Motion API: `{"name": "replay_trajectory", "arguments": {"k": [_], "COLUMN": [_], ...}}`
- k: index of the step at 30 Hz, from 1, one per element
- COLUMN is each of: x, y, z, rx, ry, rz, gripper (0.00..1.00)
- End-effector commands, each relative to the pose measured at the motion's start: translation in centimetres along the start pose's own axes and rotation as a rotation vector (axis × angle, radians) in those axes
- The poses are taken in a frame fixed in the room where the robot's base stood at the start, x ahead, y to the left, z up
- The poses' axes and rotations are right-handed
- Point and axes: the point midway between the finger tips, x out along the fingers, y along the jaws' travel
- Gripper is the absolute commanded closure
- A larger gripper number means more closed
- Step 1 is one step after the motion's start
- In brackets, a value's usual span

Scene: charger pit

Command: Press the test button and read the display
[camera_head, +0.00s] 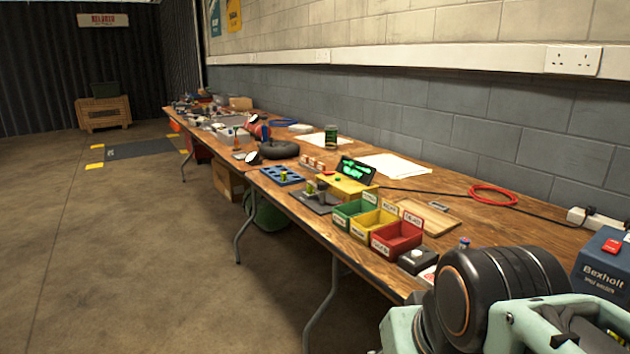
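A dark display (356,170) with lit green characters stands tilted on a yellow box (347,188) on the long bench. The characters are too small and slanted to read. Near the bench's front edge, right of the red bin, sits a small dark box with a pale round button-like top (418,255); I cannot tell whether it is the test button. A grey plate with small upright parts (317,197) lies in front of the yellow box. My arm's dark joint and mint-coloured links fill the lower right. My gripper's fingers do not show.
Green (355,212), yellow (372,223) and red (397,237) open bins stand in a row on the wooden bench (475,222). A blue block with holes (282,175) lies left. A red cable coil (492,195) and blue Bexholt box (602,262) are right.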

Motion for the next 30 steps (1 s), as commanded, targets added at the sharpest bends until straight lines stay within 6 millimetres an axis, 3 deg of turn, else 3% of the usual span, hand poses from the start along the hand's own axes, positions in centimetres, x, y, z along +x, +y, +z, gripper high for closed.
{"name": "replay_trajectory", "arguments": {"k": [10, 21, 30], "x": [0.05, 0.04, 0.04], "y": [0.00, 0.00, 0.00], "z": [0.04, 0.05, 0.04], "rx": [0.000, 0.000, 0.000], "ry": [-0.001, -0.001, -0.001], "rz": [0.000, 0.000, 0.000], "gripper": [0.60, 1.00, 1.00]}}
